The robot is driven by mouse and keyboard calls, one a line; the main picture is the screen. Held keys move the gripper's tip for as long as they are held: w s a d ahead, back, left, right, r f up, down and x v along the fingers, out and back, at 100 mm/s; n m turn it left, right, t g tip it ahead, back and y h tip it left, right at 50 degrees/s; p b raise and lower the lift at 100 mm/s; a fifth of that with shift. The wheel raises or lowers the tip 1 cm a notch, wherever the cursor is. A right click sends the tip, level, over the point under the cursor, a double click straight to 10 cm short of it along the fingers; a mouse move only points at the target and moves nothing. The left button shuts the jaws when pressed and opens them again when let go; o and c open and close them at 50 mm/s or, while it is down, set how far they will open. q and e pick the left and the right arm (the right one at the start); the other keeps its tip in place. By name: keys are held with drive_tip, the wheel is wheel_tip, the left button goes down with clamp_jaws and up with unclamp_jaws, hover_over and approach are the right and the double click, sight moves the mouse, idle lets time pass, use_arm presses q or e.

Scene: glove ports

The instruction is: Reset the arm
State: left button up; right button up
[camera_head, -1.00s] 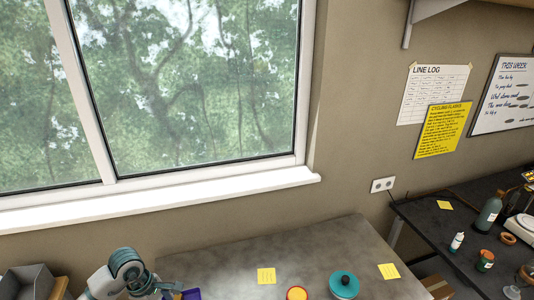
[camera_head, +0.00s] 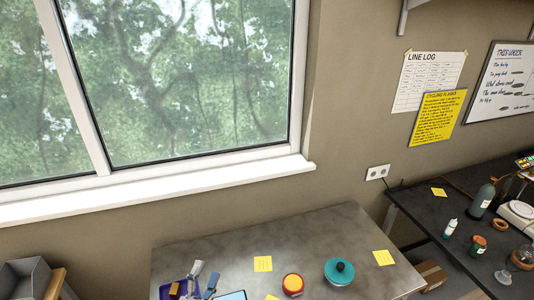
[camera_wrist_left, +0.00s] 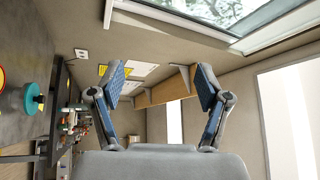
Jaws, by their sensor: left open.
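My left gripper (camera_head: 204,279) shows at the bottom of the head view, over the near left part of the grey table (camera_head: 315,235). In the left wrist view my left gripper (camera_wrist_left: 160,88) is open, its two blue-padded fingers wide apart with nothing between them. Beyond the fingers are the wall and a wooden shelf (camera_wrist_left: 160,92). My right gripper is in neither view.
A purple tray (camera_head: 166,292) lies close to my left gripper. A dark bench (camera_head: 440,215) with bottles is at right. The window sill (camera_head: 160,186) juts out behind.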

use_arm(q)
drive_tip(key=s+a+f+n+g+y, duration=0.35)
drive_tip(key=f+n, duration=0.25)
drive_tip(key=f, duration=0.3)
drive_tip(key=s+a+f+n+g+y, duration=0.3)
drive_tip(key=s+f+n+g, duration=0.2)
drive_tip(key=f, duration=0.4)
drive_tip(key=s+d+f+n+g+h, duration=0.1)
drive_tip(key=s+f+n+g, duration=0.1)
drive_tip(key=s+f+g, duration=0.45)
drive_tip(key=s+d+f+n+g, duration=0.15)
drive_tip(key=s+f, duration=0.25)
drive_tip(key=s, duration=0.5)
wheel_tip(320, 180, down, 30)
drive_tip(key=s+g+b, duration=0.2)
drive_tip(key=b, duration=0.3)
drive_tip(key=s+a+f+b, duration=0.1)
drive_tip(key=s+f+b, duration=0.1)
drive_tip(key=s+f, duration=0.7)
drive_tip(key=s+a+f+b, duration=0.2)
drive_tip(key=s+f+b, duration=0.1)
drive_tip(key=s+f, duration=0.7)
wheel_tip(320, 180, down, 4)
drive_tip(key=shift+a+r+g, duration=0.2)
drive_tip(key=shift+a+g, duration=0.1)
drive_tip(key=shift+g, duration=0.15)
drive_tip(key=shift+n, duration=0.25)
